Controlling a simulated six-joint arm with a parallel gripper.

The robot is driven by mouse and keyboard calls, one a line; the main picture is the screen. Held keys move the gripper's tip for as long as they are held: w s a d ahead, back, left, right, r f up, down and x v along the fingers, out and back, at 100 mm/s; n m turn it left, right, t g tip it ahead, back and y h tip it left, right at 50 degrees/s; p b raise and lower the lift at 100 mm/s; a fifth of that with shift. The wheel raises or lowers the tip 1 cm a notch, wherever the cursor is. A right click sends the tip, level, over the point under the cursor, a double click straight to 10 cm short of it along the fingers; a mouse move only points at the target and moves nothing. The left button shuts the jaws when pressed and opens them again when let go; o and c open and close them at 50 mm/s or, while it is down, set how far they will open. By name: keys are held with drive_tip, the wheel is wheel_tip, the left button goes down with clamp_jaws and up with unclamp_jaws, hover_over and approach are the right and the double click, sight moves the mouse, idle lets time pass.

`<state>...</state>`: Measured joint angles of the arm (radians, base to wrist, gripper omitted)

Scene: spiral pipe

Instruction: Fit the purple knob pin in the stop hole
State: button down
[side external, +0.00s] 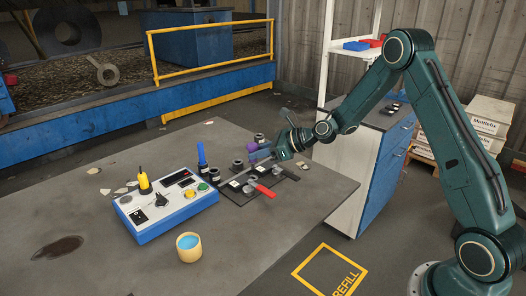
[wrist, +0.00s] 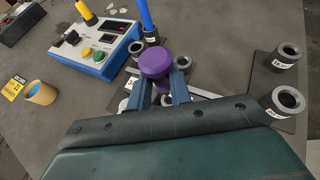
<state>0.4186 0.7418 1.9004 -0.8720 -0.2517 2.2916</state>
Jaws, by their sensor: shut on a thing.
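The purple knob pin (wrist: 156,62) is between the fingers of my gripper (wrist: 158,88) in the wrist view, with its round knob toward the camera. A bit of purple shows lower down between the fingers; its lower end is hidden. In the side view, the purple knob (side external: 252,147) shows beside my gripper (side external: 272,150), over the dark plates with collars. Grey ring-shaped collars with white labels stand around it, among them one at the right (wrist: 285,101) and one at the upper right (wrist: 287,54) in the wrist view. I cannot read which is the stop hole.
A blue-and-white control box (side external: 165,205) with buttons and a yellow-topped handle stands left of the plates. A blue rod (side external: 201,153) stands in a collar beside it. A red handle (side external: 265,191) lies at the front. A yellow cup (side external: 188,247) stands nearer. The table's left part is mostly clear.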

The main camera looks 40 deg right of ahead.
drive_tip(key=shift+f, duration=0.9)
drive_tip(key=shift+m, duration=0.6)
drive_tip(key=shift+h, duration=0.3)
drive_tip(key=shift+f, duration=1.25)
idle(0.7)
drive_tip(key=c, duration=1.2)
unclamp_jaws()
drive_tip(key=shift+s, duration=0.1)
drive_tip(key=shift+s, duration=0.1)
drive_tip(key=v, duration=1.3)
drive_tip(key=shift+s+r, duration=0.1)
drive_tip(key=shift+s, duration=0.2)
